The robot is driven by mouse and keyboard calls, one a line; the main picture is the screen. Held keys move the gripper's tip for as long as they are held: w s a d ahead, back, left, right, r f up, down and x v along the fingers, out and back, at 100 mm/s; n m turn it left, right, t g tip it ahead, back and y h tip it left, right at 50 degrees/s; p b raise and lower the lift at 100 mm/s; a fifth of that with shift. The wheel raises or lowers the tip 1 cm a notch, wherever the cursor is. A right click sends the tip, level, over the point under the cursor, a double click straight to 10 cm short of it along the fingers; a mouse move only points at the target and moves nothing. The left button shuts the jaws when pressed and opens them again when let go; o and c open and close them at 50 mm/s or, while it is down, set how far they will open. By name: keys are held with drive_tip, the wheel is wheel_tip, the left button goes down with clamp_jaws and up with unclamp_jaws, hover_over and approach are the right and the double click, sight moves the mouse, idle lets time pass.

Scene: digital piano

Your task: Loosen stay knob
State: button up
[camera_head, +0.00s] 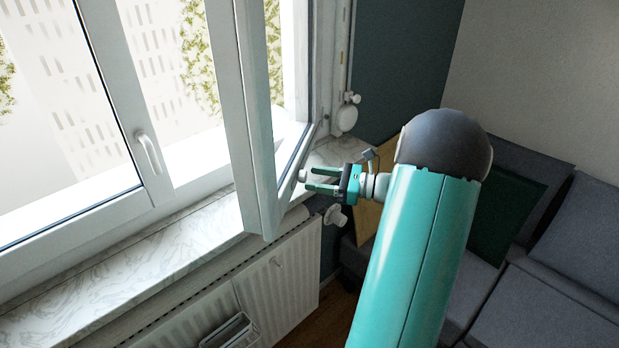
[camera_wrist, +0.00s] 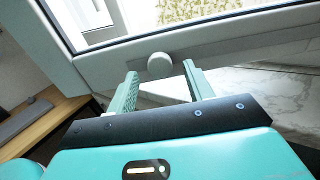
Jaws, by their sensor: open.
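The stay knob (camera_wrist: 160,66) is a small round white knob on the lower rail of the open window sash (camera_wrist: 215,38) in the wrist view. It shows small in the head view (camera_head: 303,175), close to the fingertips. My gripper (camera_head: 313,179) is open beside the lower edge of the sash (camera_head: 262,120). In the wrist view its two teal fingers (camera_wrist: 160,84) point at the rail, with the knob in the gap between their tips. Nothing is held. I cannot tell whether either finger touches the knob.
A marble sill (camera_head: 110,245) runs under the window, above a white radiator (camera_head: 285,275) with a valve (camera_head: 335,215). A closed sash with a handle (camera_head: 148,152) is at left. A strap winder (camera_head: 345,118) is on the wall behind. A grey sofa (camera_head: 560,300) fills the right.

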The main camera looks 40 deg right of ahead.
sight(302, 177)
drive_tip(key=shift+x, duration=1.3)
drive_tip(key=c, duration=1)
drive_tip(key=shift+o, duration=0.2)
